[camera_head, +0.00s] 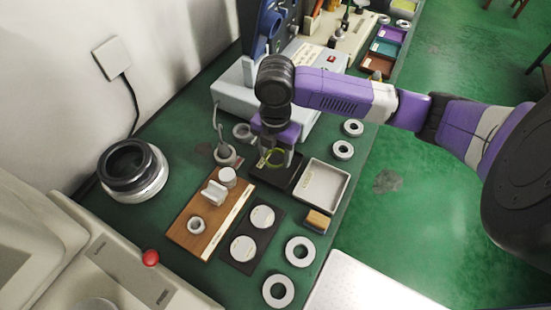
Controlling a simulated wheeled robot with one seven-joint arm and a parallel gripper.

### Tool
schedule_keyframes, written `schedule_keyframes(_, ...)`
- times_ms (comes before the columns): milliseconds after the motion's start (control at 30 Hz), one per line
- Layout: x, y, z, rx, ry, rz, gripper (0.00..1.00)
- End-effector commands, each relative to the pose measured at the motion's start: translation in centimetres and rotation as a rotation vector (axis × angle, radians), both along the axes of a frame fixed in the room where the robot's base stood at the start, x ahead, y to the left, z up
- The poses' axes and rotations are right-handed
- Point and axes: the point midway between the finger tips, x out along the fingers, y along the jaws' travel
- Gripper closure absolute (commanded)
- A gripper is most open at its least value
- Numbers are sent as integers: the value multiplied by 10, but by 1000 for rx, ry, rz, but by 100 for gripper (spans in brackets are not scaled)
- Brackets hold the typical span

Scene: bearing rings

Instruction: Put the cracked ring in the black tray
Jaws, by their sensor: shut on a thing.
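My gripper (272,159) points down over the black tray (287,180) in the middle of the bench. My gripper and the ring hide part of the tray.
A white tray (345,187) stands right beside the black one. Pale rings (343,142) (300,240) lie along the bench's right edge. A wooden board (178,229), a dark plate with two white discs (271,236) and a yellow-brown block (318,219) are nearer. A grey machine (235,97) stands behind.

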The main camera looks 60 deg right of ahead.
Motion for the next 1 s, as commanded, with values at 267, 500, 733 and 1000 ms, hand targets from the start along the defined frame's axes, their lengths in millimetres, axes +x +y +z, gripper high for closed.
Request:
schedule_keyframes(267, 0, 0, -31, 1, 0, 0, 89)
schedule_keyframes(500, 0, 0, -32, 0, 0, 0, 89)
schedule_keyframes(733, 0, 0, -34, 0, 0, -1, 23)
schedule_keyframes(1000, 0, 0, -33, 0, 1, -1, 23)
